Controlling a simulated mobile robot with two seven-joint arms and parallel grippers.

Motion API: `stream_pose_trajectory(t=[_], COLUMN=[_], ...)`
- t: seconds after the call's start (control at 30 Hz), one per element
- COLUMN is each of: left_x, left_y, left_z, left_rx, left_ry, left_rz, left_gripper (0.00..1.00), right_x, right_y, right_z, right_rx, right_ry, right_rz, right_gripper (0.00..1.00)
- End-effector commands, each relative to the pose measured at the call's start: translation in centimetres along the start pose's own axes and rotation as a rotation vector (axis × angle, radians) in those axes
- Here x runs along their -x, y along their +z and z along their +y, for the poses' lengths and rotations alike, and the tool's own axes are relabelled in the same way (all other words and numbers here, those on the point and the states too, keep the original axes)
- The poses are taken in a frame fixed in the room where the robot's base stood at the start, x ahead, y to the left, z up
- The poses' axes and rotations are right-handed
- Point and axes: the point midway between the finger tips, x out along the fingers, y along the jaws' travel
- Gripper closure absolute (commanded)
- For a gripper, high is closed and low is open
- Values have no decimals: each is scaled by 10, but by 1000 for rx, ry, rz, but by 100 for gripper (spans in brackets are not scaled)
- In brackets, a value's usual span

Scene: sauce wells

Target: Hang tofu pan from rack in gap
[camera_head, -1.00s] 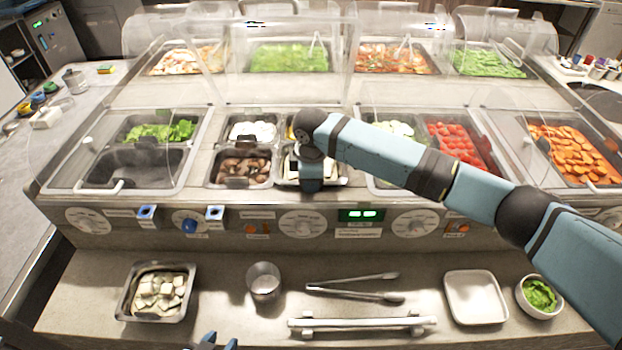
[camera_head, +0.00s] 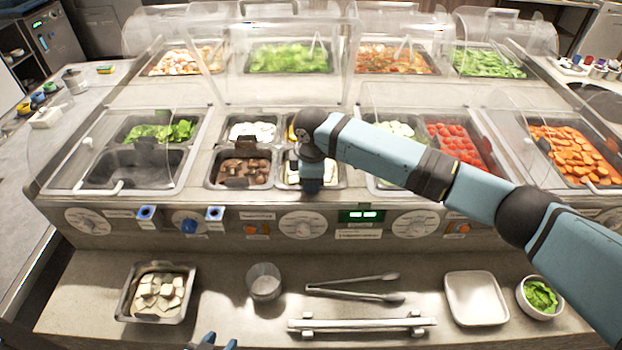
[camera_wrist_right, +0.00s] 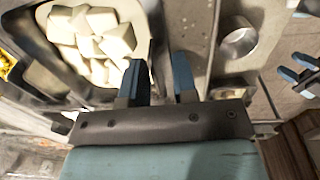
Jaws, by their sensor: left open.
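A tofu pan (camera_head: 335,180), dark metal with white cubes, sits in the front row of the middle well, mostly hidden by my right arm. In the right wrist view the pan (camera_wrist_right: 52,80) fills the upper left, its tofu right by the fingers. My right gripper (camera_wrist_right: 160,72) points down at the pan's front rim. Its fingers stand apart, with part of the rim seen between them. I cannot tell whether they touch it. My left gripper (camera_head: 220,342) is open and empty at the bottom edge of the head view.
Beside the tofu pan is a mushroom pan (camera_head: 240,181). A second tofu pan (camera_head: 122,303) stands on the front counter with a metal cup (camera_head: 265,282), tongs (camera_head: 350,290), a bar handle (camera_head: 365,324), a white tray (camera_head: 476,299) and a bowl of greens (camera_head: 540,296). Clear guards stand over the wells.

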Motion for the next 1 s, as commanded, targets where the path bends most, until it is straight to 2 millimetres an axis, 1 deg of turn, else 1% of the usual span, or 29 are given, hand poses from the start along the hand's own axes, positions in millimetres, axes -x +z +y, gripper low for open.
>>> stream_pose_trajectory(t=[0.03,0.1,0.13,0.17,0.27,0.5,0.6,0.7,0.83,1.0], left_x=[-2,-2,-3,-3,-5,-9,-10,-11,-11,-11], left_y=[3,4,5,6,8,13,15,16,17,16], left_z=[0,-1,-1,-1,-1,2,2,2,2,2], left_rx=[0,0,0,0,1,2,2,2,1,1], left_ry=[-1,-1,-1,-1,-1,5,5,5,5,5], left_rz=[0,0,0,0,0,0,0,0,0,1], left_gripper=[57,57,57,57,57,57,57,57,57,57], right_x=[-16,-9,-5,0,24,87,108,123,136,141], right_y=[3,2,2,2,1,0,-1,-1,-1,-1], right_z=[-10,-10,-10,-10,-8,-5,-4,-4,-3,-3], right_rx=[3,4,4,4,5,3,3,1,0,0], right_ry=[-28,-26,-25,-24,-17,-3,0,2,4,4], right_rz=[-16,-15,-15,-15,-10,-5,-2,-2,-1,-1], right_gripper=[56,58,53,53,53,53,53,53,53,53])
